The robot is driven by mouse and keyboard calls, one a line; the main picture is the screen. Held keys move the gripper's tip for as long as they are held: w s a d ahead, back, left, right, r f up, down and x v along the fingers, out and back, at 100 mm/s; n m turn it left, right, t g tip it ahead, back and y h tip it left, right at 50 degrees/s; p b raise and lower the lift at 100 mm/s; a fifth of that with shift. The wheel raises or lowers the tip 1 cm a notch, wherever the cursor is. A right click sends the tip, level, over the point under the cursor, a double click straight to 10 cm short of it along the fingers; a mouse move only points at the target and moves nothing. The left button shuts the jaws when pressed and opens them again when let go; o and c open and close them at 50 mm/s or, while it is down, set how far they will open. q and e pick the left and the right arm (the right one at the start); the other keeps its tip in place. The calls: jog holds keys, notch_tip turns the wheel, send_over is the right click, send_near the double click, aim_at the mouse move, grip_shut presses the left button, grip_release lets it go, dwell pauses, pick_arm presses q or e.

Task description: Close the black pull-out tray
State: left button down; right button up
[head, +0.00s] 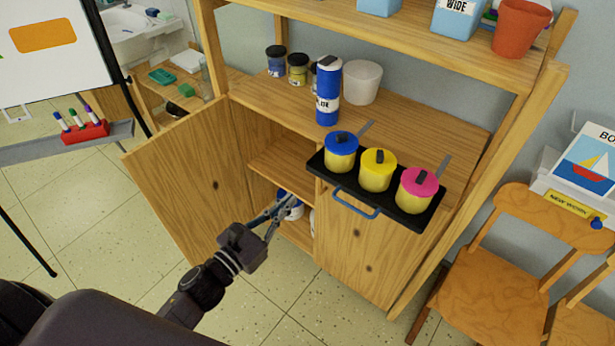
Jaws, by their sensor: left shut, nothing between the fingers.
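The black pull-out tray (318,160) sticks out from the front of the wooden cabinet, over its closed right door. A blue handle (355,205) is on its front edge. The tray carries three yellow paint pots with lids: a blue-lidded pot (341,158), a yellow-lidded pot (376,178) and a pink-lidded pot (415,197). My left gripper (280,210) is shut and empty. In the picture it is left of and below the handle, in front of the open cabinet bay, apart from the tray. My right gripper is not in view.
The left cabinet door (190,180) stands open beside my left arm. A blue bottle (328,92), a white cup (363,82) and small jars (298,68) stand on the shelf above. A wooden chair (495,280) is at the right. An easel with a marker ledge (40,148) is at the left.

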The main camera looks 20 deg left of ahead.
aim_at(316, 174)
pick_arm(q)
jog(key=p+x, duration=0.1)
jog(key=x, duration=0.6)
jog(key=shift+w+p, duration=0.25)
jog(key=shift+p, duration=0.1)
jog(key=shift+w+d+f, duration=0.1)
jog(key=shift+w+d, duration=0.1)
jog(key=shift+w, duration=0.45)
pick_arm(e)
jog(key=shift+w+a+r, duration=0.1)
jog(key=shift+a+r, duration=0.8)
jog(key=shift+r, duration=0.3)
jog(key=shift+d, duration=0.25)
